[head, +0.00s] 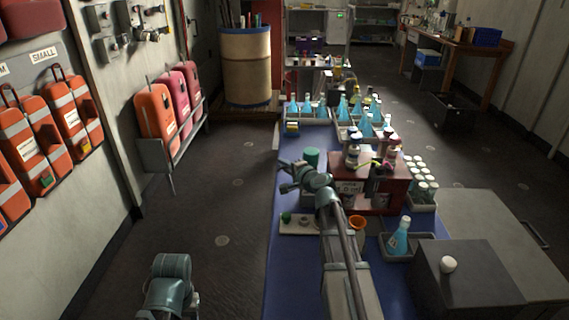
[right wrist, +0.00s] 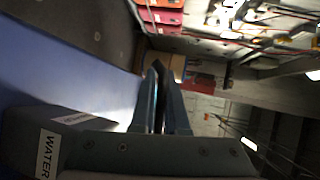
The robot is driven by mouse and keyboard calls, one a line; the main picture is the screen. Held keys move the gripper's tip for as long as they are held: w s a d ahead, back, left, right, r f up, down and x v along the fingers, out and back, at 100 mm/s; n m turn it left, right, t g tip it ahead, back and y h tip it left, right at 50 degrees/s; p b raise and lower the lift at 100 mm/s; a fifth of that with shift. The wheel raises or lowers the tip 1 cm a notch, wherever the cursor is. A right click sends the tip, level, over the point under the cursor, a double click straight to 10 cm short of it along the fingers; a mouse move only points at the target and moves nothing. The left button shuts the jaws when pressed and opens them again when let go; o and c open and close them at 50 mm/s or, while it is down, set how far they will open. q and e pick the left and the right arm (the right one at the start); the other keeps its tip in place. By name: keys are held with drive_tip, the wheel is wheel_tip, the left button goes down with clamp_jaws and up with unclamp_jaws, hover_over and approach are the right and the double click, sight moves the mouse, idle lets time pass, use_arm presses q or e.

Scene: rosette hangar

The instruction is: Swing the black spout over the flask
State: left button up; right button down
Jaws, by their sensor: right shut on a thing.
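A flask (head: 399,238) with blue liquid and a white cap stands in a grey tray on the right of the blue table. A dark upright fixture (head: 376,180) with a yellow part stands at the red box; I cannot tell whether it bears the black spout. My right gripper (head: 287,180) reaches over the table's left edge, left of the red box. Its fingers also show in the right wrist view (right wrist: 160,98), close together; what is between them cannot be made out. Only part of my left arm shows at the bottom left, its fingers out of view.
The red box (head: 384,198) bears several containers. Several blue flasks (head: 343,108) stand in trays behind it. A dark box (head: 465,275) with a white knob stands at the right front. Open floor lies left of the table.

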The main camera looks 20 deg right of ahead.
drive_tip(key=shift+s+a+n+g+y, duration=0.2)
drive_tip(key=shift+s+n+g+y, duration=0.25)
drive_tip(key=shift+s+n+y, duration=0.45)
drive_tip(key=shift+s+a+n+g+y, duration=0.25)
drive_tip(key=shift+s+n+g+y, duration=0.2)
drive_tip(key=shift+n+y, duration=0.7)
drive_tip(key=shift+s+a+n+g+y, duration=0.2)
drive_tip(key=shift+s+n+g+y, duration=0.2)
drive_tip(key=shift+s+n+y, duration=0.65)
drive_tip(key=shift+w+m+y, duration=0.3)
drive_tip(key=shift+y, duration=0.1)
drive_tip(key=c, duration=0.9)
unclamp_jaws()
drive_tip(key=shift+c, duration=0.2)
drive_tip(key=shift+r, duration=0.15)
